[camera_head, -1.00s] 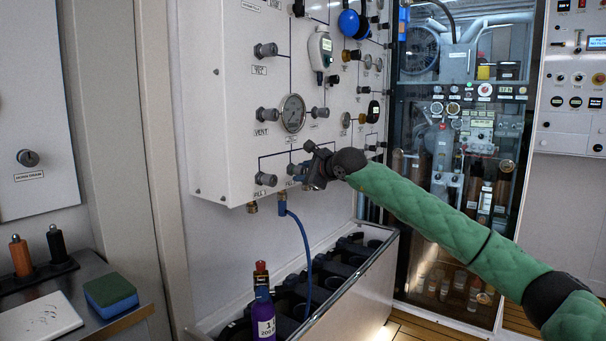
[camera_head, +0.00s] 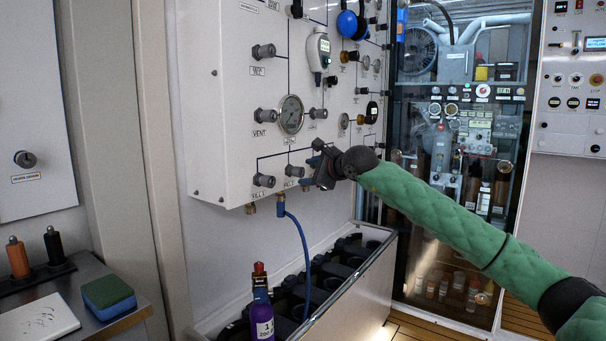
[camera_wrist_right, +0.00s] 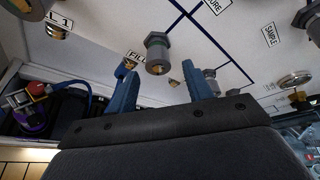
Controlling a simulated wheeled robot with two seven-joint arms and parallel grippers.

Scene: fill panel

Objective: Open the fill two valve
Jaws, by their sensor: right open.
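The fill two valve (camera_head: 294,171) is a grey knob low on the white panel, just right of the fill 1 knob (camera_head: 264,181). My right gripper (camera_head: 318,168) is just right of the fill two valve in the head view. In the wrist view its two blue fingers (camera_wrist_right: 158,68) are open, with the knob between and beyond their tips. I see no contact. My left gripper is not in view.
A blue hose (camera_head: 303,238) hangs below the panel. A pressure gauge (camera_head: 291,114) and other knobs sit above the gripper.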

